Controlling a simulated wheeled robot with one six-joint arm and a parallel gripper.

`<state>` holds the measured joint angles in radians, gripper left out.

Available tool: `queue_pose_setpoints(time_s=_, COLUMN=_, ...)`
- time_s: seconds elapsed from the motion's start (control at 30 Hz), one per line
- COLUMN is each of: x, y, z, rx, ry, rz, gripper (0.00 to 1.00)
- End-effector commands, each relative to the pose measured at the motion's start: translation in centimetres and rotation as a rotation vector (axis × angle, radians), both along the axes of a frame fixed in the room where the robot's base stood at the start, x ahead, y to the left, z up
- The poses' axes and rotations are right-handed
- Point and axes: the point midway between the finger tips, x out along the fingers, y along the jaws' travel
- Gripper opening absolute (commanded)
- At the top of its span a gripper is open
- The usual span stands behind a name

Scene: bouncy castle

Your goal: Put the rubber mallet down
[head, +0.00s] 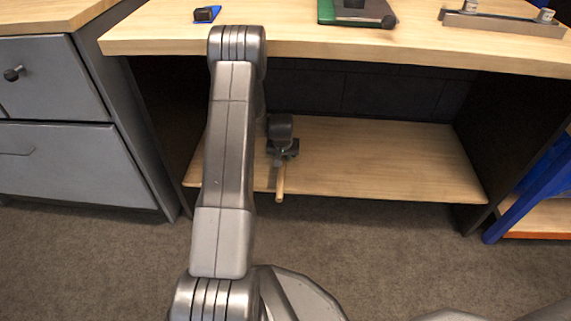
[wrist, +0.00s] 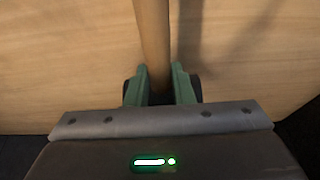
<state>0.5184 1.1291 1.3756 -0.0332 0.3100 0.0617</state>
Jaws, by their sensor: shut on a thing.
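The rubber mallet shows only as its light wooden handle (head: 280,182), which points down past my gripper (head: 281,155) in the head view. In the wrist view the handle (wrist: 152,40) runs up the picture between the green fingers of my gripper (wrist: 160,76), which are shut on it. The mallet's head is not visible in either view. My gripper is under the bench top, over the front part of the wooden lower shelf (head: 390,165). A shadow lies on the wood to the right of the handle. I cannot tell whether the mallet touches the shelf.
The wooden bench top (head: 290,42) overhangs the shelf. It carries a small blue-and-black item (head: 206,15), a dark green-edged object (head: 355,10) and a metal bar (head: 500,22). A grey drawer cabinet (head: 60,160) stands left, a blue frame (head: 530,195) right. The shelf's right side is clear.

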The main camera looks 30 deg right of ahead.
Motion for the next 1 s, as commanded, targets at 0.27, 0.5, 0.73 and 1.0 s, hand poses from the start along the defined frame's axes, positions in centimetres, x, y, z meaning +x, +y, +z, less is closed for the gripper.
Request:
queue_pose_setpoints(time_s=0.27, x=0.0, y=0.0, z=-2.9, rx=-0.001, ry=-0.001, rz=0.0, gripper=0.0)
queue_pose_setpoints(time_s=0.5, x=0.0, y=0.0, z=-2.9, rx=-0.001, ry=-0.001, rz=0.0, gripper=0.0)
queue_pose_setpoints(time_s=0.73, x=0.0, y=0.0, z=-3.1, rx=0.0, ry=0.0, rz=0.0, gripper=0.43)
queue_pose_setpoints(time_s=1.0, x=0.0, y=0.0, z=-2.9, rx=0.0, ry=0.0, rz=0.0, gripper=0.43)
